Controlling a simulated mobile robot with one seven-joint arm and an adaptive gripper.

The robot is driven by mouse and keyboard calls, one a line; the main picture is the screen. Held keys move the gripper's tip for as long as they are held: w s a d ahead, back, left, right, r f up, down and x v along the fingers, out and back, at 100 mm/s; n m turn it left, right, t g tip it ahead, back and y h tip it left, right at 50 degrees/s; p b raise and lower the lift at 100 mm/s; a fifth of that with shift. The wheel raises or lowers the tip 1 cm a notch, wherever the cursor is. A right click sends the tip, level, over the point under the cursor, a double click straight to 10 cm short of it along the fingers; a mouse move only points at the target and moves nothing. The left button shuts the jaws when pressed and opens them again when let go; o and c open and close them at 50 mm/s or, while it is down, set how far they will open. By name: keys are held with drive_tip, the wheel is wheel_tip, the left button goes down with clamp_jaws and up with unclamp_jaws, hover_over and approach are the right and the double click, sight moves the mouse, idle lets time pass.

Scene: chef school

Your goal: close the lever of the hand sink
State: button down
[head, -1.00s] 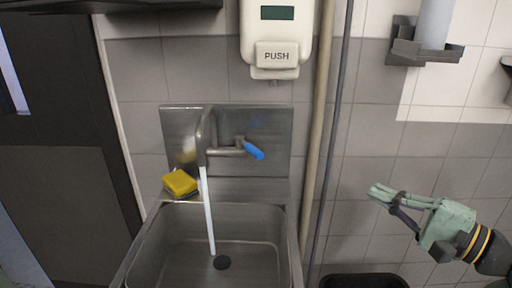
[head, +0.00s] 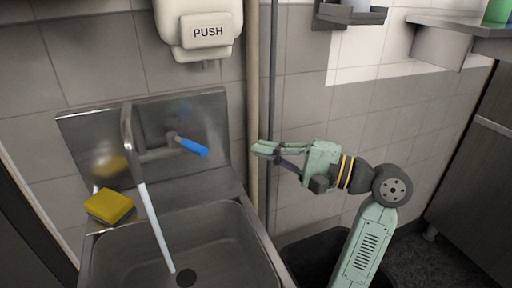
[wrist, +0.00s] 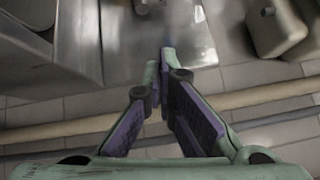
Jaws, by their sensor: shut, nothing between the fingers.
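The hand sink (head: 215,245) is a steel basin with a steel back plate on the tiled wall. Its curved spout (head: 128,140) pours a pale stream of water (head: 156,232) into the basin. The blue-tipped lever (head: 190,146) sticks out to the right of the spout. My gripper (head: 256,149) is to the right of the lever, apart from it in the head view, pointing left. It is shut and empty. In the wrist view the fingers (wrist: 163,62) meet at their tips, and the steel back plate (wrist: 185,30) is blurred beyond them; the lever is not clear there.
A yellow sponge (head: 109,206) lies on the sink's left ledge. A soap dispenser (head: 200,28) marked PUSH hangs above. Vertical pipes (head: 252,80) run down the wall right of the sink. A dark bin (head: 310,255) stands below my arm.

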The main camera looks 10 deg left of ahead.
sight(187, 147)
drive_tip(key=s+a+r+p, duration=0.1)
drive_tip(key=s+a+p, duration=0.1)
drive_tip(key=a, duration=0.7)
drive_tip(key=shift+s, duration=0.15)
drive_tip(key=shift+s+a+r+p, duration=0.1)
drive_tip(key=shift+a+p, duration=0.05)
drive_tip(key=shift+p, duration=0.25)
drive_tip(key=shift+s, duration=0.1)
